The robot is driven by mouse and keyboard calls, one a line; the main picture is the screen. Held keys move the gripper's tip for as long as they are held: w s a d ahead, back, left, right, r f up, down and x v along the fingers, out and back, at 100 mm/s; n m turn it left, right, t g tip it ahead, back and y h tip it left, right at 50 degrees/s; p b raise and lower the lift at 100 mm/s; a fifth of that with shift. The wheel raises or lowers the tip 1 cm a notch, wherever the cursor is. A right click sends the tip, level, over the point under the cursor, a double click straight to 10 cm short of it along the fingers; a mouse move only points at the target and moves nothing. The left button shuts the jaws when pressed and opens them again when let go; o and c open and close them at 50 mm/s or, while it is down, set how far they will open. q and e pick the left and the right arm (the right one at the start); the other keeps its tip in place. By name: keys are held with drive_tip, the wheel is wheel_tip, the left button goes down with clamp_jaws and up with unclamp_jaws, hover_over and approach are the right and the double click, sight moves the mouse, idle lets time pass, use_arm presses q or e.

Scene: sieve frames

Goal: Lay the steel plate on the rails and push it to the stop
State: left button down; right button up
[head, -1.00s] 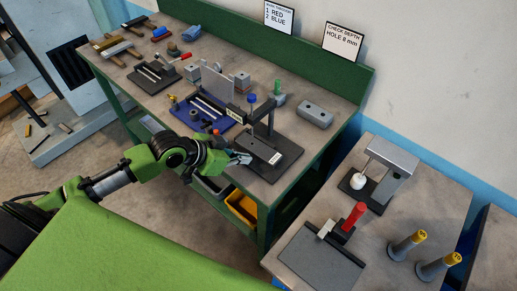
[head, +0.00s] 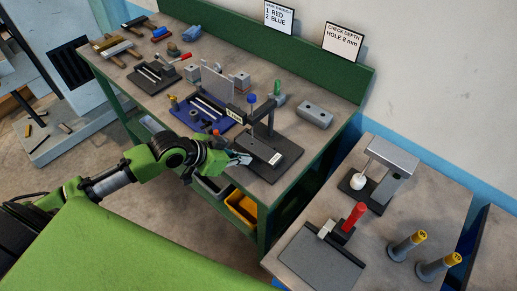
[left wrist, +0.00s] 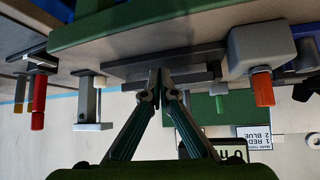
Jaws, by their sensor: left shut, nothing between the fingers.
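A thin grey plate (head: 218,84), which looks like the steel plate, stands upright at the back of a blue base. The blue base (head: 186,116) carries pale parallel rails (head: 208,105). I cannot clearly tell which part is the stop. My left gripper (head: 243,159) is shut and empty at the table's front edge. It is beside the dark flat base (head: 288,158) of a fixture, right of and nearer than the rails. In the left wrist view its fingertips (left wrist: 160,73) meet in front of a dark slab (left wrist: 120,70); contact is unclear. My right gripper is not in view.
A post with a blue knob (head: 252,98) rises between the rails and the dark base. A grey block with holes (head: 315,113) lies to the right. Several tools and a vice (head: 155,73) crowd the table's left. A side table (head: 440,193) stands right.

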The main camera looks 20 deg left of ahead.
use_arm(q)
drive_tip(key=shift+w+d, duration=0.2)
drive_tip(key=shift+w, duration=0.4)
idle(0.6)
drive_tip(key=shift+s+a+r+p, duration=0.1)
drive_tip(key=shift+s+a+p, duration=0.05)
drive_tip(key=shift+s+p, duration=0.45)
drive_tip(key=shift+s+a+p, duration=0.35)
drive_tip(key=shift+s+p, duration=0.2)
drive_tip(key=shift+s, duration=0.3)
drive_tip(key=v, duration=1.1)
drive_tip(key=shift+s+a+r, duration=0.15)
drive_tip(key=shift+s+r, duration=0.05)
